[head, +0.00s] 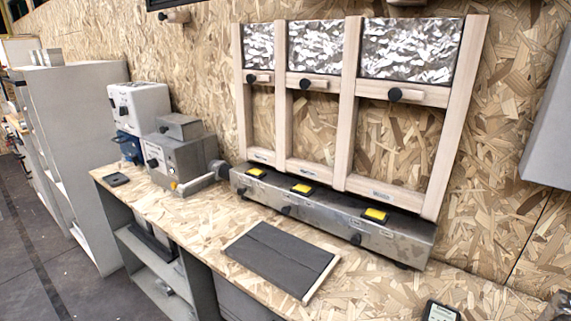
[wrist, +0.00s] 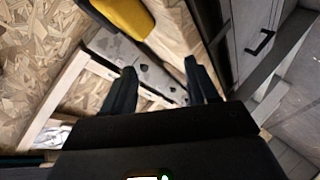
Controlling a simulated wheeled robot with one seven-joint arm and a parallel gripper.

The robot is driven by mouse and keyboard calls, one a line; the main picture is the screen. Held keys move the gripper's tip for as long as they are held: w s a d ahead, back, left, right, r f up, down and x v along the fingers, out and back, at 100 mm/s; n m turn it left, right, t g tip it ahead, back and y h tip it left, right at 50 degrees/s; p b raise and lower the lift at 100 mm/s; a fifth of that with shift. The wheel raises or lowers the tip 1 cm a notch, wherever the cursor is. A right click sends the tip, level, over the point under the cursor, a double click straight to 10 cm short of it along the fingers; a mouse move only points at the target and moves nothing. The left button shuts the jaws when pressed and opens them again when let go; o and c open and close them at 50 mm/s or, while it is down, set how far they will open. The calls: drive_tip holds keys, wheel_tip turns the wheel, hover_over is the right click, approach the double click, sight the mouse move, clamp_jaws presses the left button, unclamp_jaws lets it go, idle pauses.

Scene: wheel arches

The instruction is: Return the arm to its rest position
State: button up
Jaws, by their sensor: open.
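My gripper (wrist: 158,82) shows in the wrist view with its two dark fingers spread apart. Nothing is between them. The arm does not clearly show in the head view, so its pose there cannot be told. In the wrist view, a metal unit with dark knobs (wrist: 150,68) and pale wooden framing (wrist: 68,88) lie beyond the fingers. A large yellow thing (wrist: 122,14) is at the top, cut off by the frame edge.
A wooden bench (head: 215,240) runs along a chipboard wall. A three-bay wooden frame (head: 350,140) stands over a metal base (head: 320,215) with yellow pads. A dark slatted board (head: 280,258) lies in front. Grey machines (head: 180,160) stand left. A drawer front (wrist: 240,35) shows at right.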

drive_tip(key=s+r+m+y, duration=0.1)
drive_tip(key=s+m+y, duration=0.2)
drive_tip(key=s, duration=1.4)
drive_tip(key=s+d+r+m+t, duration=0.1)
drive_tip(key=s+r+m, duration=0.5)
drive_tip(key=s+r, duration=0.6)
drive_tip(key=shift+s+d+r+t, duration=0.15)
drive_tip(key=shift+s+t, duration=0.25)
drive_tip(key=shift+s, duration=0.15)
